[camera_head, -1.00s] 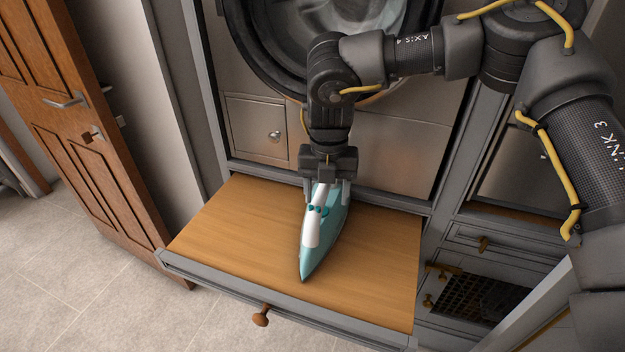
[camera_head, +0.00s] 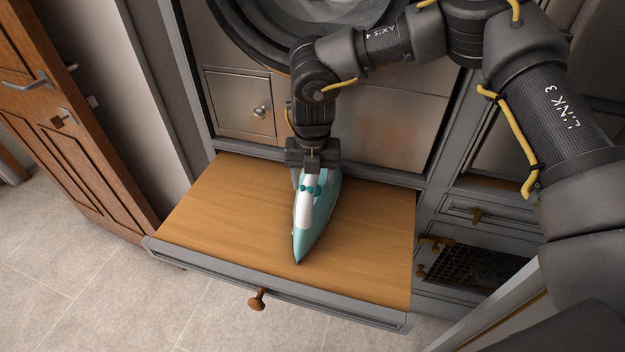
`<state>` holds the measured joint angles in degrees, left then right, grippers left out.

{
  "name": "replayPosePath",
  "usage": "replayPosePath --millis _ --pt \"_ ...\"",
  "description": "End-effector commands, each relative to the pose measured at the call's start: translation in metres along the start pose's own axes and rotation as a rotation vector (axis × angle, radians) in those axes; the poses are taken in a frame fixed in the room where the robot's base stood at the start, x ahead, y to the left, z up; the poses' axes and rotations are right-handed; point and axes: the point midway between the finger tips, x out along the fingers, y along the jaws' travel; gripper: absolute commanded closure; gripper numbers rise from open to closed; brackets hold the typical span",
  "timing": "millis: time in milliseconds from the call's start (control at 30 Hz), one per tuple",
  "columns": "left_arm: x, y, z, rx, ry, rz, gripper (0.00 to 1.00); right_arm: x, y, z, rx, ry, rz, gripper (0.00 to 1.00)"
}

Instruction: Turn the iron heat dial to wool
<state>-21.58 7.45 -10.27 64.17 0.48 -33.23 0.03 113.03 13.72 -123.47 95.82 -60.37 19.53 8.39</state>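The iron (camera_head: 313,217), teal and white, lies on the wooden pull-out board (camera_head: 233,216) with its pointed tip toward the front edge. Small teal controls show on its top; I cannot make out the heat dial or any wool mark on it. My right gripper (camera_head: 313,172) points down at the rear of the iron, with its fingers low around or beside the body there. The fingertips are mostly hidden, so I cannot tell whether they grip. My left gripper is out of view.
The board has a round wooden knob (camera_head: 257,299) on its front. A washing machine door (camera_head: 300,30) is behind, with a small metal hatch (camera_head: 240,104). A brown wooden door (camera_head: 75,140) stands at the left. Bare board lies on both sides of the iron.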

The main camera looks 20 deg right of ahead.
Motion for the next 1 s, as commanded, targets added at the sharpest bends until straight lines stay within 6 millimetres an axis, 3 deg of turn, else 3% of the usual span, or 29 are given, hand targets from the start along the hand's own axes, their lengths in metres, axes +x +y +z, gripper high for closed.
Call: replayPosePath --millis 367,700,833,1000 --pt "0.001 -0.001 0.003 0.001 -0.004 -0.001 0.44 0.007 0.000 0.000 0.001 0.000 0.000 0.43" --pt "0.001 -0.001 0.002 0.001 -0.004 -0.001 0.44 0.006 0.000 0.000 0.001 0.000 0.000 0.86" --pt "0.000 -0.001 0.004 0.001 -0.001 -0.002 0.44 0.005 0.000 0.000 0.060 0.003 0.002 0.86" --pt "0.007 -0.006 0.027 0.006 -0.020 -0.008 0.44 0.005 0.000 -0.001 0.227 0.004 0.002 0.86"
